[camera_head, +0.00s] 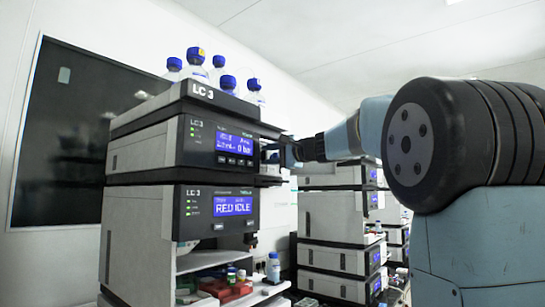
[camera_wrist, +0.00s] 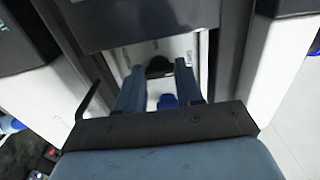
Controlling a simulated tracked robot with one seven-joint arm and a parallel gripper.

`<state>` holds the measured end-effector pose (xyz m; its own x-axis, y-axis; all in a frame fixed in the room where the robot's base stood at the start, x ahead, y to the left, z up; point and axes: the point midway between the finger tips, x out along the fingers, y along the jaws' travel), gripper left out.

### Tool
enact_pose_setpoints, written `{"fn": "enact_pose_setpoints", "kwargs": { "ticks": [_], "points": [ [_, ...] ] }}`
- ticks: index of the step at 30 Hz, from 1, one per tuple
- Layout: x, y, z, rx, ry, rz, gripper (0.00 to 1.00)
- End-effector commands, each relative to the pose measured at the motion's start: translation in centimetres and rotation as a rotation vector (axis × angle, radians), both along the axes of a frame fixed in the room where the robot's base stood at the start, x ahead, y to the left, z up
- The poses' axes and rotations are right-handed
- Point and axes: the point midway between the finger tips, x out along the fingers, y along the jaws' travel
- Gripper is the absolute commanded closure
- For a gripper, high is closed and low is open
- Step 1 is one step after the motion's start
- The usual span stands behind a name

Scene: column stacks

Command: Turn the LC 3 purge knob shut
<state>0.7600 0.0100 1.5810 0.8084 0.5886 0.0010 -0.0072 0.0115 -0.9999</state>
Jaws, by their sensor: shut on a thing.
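The LC 3 stack (camera_head: 150,150) stands in the left half of the head view. Its upper module has a lit blue display (camera_head: 236,143). My gripper (camera_head: 283,153) reaches in from the right at that module's right front edge. In the wrist view its two blue-grey fingers (camera_wrist: 160,78) straddle a dark round knob (camera_wrist: 158,67) in a pale recess and are shut on it. The fingers and the module edge hide the knob in the head view. Its turn angle and any mark on it are too small to read.
Blue-capped bottles (camera_head: 197,66) stand on top of the stack. Another stack (camera_head: 331,215) stands behind. A blue round thing (camera_wrist: 168,101) shows between my fingers.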

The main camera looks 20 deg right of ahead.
Motion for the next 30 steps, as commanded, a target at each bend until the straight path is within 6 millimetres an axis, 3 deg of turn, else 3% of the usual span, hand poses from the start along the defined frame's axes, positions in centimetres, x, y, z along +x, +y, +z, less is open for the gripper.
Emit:
{"fn": "enact_pose_setpoints", "kwargs": {
  "ticks": [9,10,18,30],
  "points": [
    [0.2,-0.3,-0.2,0.001,0.005,-0.007,0.94],
    [0.2,-0.4,-0.2,0.001,0.005,-0.007,0.63],
    [0.1,-0.1,-0.1,0.0,0.003,-0.003,0.38],
    [-1.0,-0.8,-0.1,0.0,0.001,-0.001,0.38]
  ]
}}
